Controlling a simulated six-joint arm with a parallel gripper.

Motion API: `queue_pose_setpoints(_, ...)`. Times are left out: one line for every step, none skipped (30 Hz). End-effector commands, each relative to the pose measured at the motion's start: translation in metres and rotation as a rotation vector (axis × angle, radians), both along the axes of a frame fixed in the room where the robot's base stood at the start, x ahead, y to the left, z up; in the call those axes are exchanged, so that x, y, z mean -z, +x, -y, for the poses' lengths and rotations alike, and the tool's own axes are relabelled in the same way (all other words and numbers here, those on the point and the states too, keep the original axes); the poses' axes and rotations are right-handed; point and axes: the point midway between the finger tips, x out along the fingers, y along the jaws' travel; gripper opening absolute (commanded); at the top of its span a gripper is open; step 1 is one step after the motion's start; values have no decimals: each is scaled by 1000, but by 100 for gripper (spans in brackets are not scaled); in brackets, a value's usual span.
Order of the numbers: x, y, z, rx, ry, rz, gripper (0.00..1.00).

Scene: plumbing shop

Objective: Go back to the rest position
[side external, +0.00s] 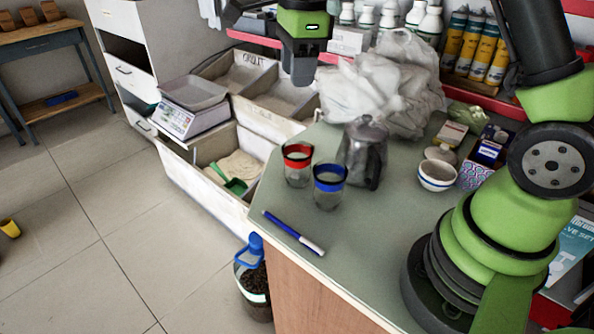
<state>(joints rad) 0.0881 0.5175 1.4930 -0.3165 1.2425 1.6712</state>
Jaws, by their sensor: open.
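My gripper (303,72) is at the top middle of the side external view, raised above the back of the counter and apart from everything on it. It points down, is open, and nothing shows in it. Its fingers are small and dark here. My green and black arm stands on the right side of the counter (376,240); its upper part leaves the top of the picture.
A red-banded glass (297,167), a blue-banded glass (328,188), a grey jug (366,150), a bowl (437,176) and a blue marker (293,233) are on the counter. Plastic bags (385,90) lie behind. A scale (192,105) sits on bins at left.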

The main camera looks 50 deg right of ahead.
Motion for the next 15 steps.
queue_pose_setpoints(-18, -12, -5, -100, -2, 43, 41)
queue_pose_setpoints(-27, -19, -8, -172, -6, 68, 41)
queue_pose_setpoints(-39, -30, -12, -272, -13, 102, 41)
queue_pose_setpoints(-47, -39, -15, -347, -21, 130, 41)
queue_pose_setpoints(-54, -48, -18, -422, -30, 155, 41)
queue_pose_setpoints(-63, -60, -22, -522, -45, 191, 41)
queue_pose_setpoints(-69, -69, -25, -596, -58, 218, 41)
queue_pose_setpoints(-74, -79, -28, -669, -74, 245, 41)
queue_pose_setpoints(-80, -92, -31, -767, -97, 280, 41)
queue_pose_setpoints(-84, -102, -33, -839, -116, 306, 41)
queue_pose_setpoints(-87, -112, -36, -911, -139, 332, 41)
queue_pose_setpoints(-90, -125, -39, -1006, -170, 366, 41)
queue_pose_setpoints(-92, -135, -41, -1076, -196, 391, 41)
queue_pose_setpoints(-93, -144, -43, -1143, -222, 415, 41)
queue_pose_setpoints(-93, -156, -45, -1230, -260, 444, 41)
